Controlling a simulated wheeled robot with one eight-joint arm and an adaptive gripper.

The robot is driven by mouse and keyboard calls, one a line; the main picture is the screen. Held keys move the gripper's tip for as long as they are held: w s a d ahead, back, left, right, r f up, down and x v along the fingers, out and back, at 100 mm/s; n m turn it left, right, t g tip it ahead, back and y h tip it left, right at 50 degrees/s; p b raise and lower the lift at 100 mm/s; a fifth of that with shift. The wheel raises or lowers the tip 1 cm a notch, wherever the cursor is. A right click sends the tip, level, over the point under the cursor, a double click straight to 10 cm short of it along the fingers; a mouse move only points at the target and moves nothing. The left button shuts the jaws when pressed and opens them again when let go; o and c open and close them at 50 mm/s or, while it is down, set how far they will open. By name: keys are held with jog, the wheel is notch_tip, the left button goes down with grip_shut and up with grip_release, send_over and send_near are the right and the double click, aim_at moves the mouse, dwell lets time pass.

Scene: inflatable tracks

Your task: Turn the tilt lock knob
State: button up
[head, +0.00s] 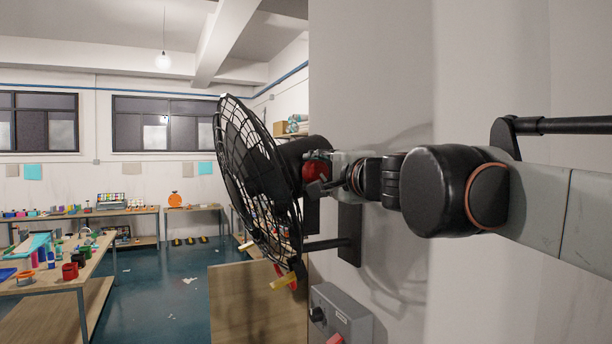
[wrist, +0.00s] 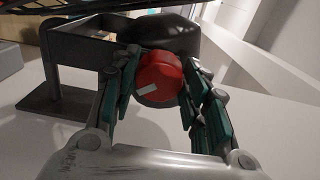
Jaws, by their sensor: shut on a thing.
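The tilt lock knob is a red round knob with a pale mark on its face. In the wrist view the knob (wrist: 160,80) sits between the two fingers of my gripper (wrist: 160,88), which is shut on it. In the head view the knob (head: 316,170) shows partly, at the side of the black fan (head: 256,172), with my gripper (head: 328,172) coming in from the right and covering part of it. The fan has a round wire cage and is fixed by a bracket (head: 348,236) to the wall. The knob's far side is hidden.
A grey control box (head: 342,316) with a black knob and a red button is on the wall below the fan. A wooden panel (head: 258,302) stands below left. Tables with colourful items (head: 66,282) are far left. The blue floor between is mostly open.

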jog(key=shift+m, duration=1)
jog(key=o, duration=1)
jog(key=shift+o, duration=0.2)
jog(key=v, duration=1.2)
